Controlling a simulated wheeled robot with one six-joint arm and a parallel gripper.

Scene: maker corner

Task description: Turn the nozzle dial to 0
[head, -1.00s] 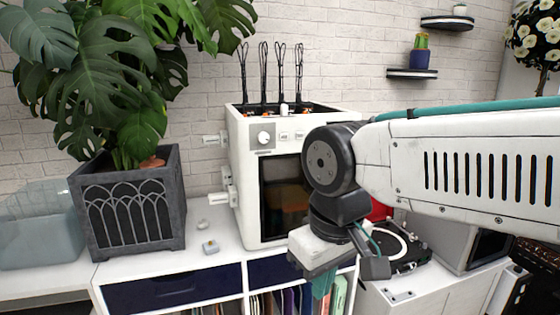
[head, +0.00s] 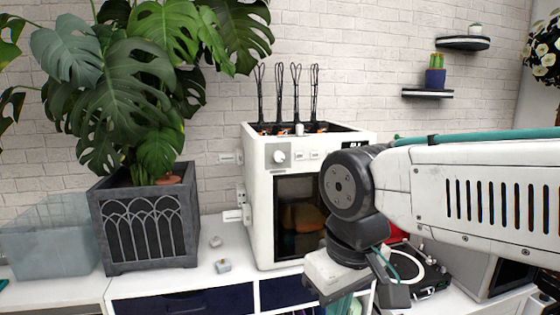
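The nozzle dial (head: 279,157) is a round white knob on a grey panel at the upper left of the front of a white 3D printer (head: 258,215). Its markings are too small to read. My gripper (head: 375,298) hangs at the end of my arm, low and to the right of the dial, in front of the printer's lower right side. It is apart from the dial. Its fingers are partly hidden by the wrist and cut by the frame edge, so I cannot tell how far they are open.
A large plant in a dark planter (head: 150,225) stands left of the printer, beside a translucent bin (head: 50,240). Small pieces (head: 222,266) lie on the white cabinet top (head: 190,277). A turntable (head: 430,275) is at right. The space before the dial is clear.

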